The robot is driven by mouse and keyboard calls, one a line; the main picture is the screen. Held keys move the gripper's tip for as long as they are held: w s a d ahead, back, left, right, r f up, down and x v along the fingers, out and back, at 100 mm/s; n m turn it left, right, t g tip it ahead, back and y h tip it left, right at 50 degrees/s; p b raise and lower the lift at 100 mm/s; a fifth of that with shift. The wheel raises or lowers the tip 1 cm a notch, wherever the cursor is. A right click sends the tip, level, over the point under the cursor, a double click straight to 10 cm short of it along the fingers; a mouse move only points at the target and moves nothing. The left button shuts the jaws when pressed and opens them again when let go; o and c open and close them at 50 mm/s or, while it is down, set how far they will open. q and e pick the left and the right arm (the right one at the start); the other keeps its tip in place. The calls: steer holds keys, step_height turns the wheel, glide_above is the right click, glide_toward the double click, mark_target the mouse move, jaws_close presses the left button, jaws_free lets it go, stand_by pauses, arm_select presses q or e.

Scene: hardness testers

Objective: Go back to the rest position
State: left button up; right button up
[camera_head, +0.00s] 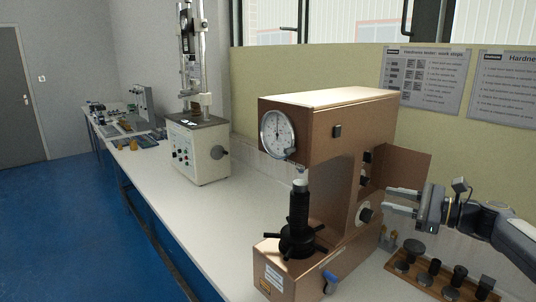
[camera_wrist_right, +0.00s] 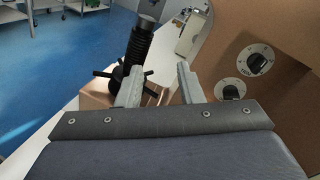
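My right gripper (camera_head: 402,202) comes in from the right in the head view, beside the right side of the brown hardness tester (camera_head: 330,100). Its two fingers are spread with nothing between them. In the right wrist view the fingers of my right gripper (camera_wrist_right: 158,90) stand apart, and the tester's black threaded spindle (camera_wrist_right: 137,45) shows beyond them. Two black knobs on the tester's side (camera_wrist_right: 256,60) are to the right of the fingers. My left gripper is in neither view.
The white bench (camera_head: 150,190) runs back to a white testing machine (camera_head: 198,150) and several small items. A wooden rack (camera_head: 425,283) with several dark parts stands below my right gripper. The blue floor (camera_head: 60,220) at left is clear. Posters hang on the back panel.

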steer(key=s+a+f+n+g+h, duration=0.25)
steer(key=s+a+n, duration=0.3)
steer(key=s, duration=0.35)
steer(key=s+a+f+n+g+h, duration=0.2)
steer(key=s+a+n+h, duration=0.15)
steer(key=s+a, duration=0.4)
steer(key=s+d+f+n+h, duration=0.1)
steer(key=s+f+n, duration=0.3)
steer(key=s, duration=0.6)
steer(key=s+d+f+n+h, duration=0.1)
steer(key=s+f+n+h, duration=0.2)
steer(key=s+f+n, duration=0.2)
steer(key=s+f, duration=0.3)
steer(key=s, duration=0.2)
steer(key=shift+s+d+f, duration=0.2)
steer(key=shift+s+d, duration=0.1)
steer(key=shift+s, duration=0.1)
